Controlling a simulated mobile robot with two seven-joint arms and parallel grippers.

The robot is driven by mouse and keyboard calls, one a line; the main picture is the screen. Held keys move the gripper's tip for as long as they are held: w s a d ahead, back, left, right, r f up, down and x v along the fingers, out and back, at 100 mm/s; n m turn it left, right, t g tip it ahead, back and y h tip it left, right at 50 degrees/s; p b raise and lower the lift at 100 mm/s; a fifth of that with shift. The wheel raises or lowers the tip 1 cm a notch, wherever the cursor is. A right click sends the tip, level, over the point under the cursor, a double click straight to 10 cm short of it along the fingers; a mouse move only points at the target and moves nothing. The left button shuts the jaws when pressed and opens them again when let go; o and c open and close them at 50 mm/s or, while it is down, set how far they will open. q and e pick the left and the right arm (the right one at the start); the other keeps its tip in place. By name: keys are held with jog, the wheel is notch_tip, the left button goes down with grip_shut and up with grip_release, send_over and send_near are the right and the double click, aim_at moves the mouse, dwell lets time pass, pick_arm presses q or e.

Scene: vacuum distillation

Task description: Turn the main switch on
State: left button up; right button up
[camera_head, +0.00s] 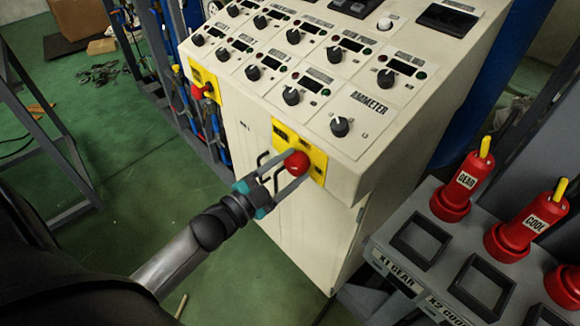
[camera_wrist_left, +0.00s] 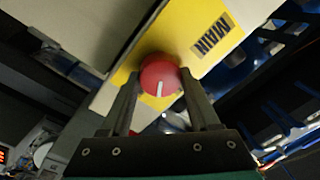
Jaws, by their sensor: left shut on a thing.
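The main switch is a round red knob (camera_head: 297,163) on a yellow plate (camera_head: 318,160) at the front corner of the cream control cabinet. In the left wrist view the red knob (camera_wrist_left: 159,76) carries a white mark, and the yellow plate (camera_wrist_left: 215,25) reads "MAIN". My left gripper (camera_head: 290,176) has its two fingers on either side of the knob, shut on it. The fingers (camera_wrist_left: 160,88) also flank the knob in the left wrist view. My right gripper is not in view.
The cabinet top (camera_head: 258,95) carries several black dials and small displays. A second red knob (camera_head: 200,91) sits on a yellow plate further left. A grey rack (camera_head: 400,205) with red labelled bottles (camera_head: 462,187) stands at the right. Green floor (camera_head: 110,195) is open at the left.

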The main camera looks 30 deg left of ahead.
pick_arm(q)
jog(key=m, duration=0.3)
jog(key=shift+m, duration=0.4)
jog(key=shift+m+h+b, duration=0.3)
jog(key=shift+m+b, duration=0.1)
jog(key=shift+m, duration=1.2)
jog(key=o, duration=1.4)
jog(key=shift+c, duration=0.2)
jog(key=shift+f, duration=0.1)
jog(key=b+v, duration=0.2)
jog(key=v, duration=1.3)
jog(key=shift+s+a, duration=0.1)
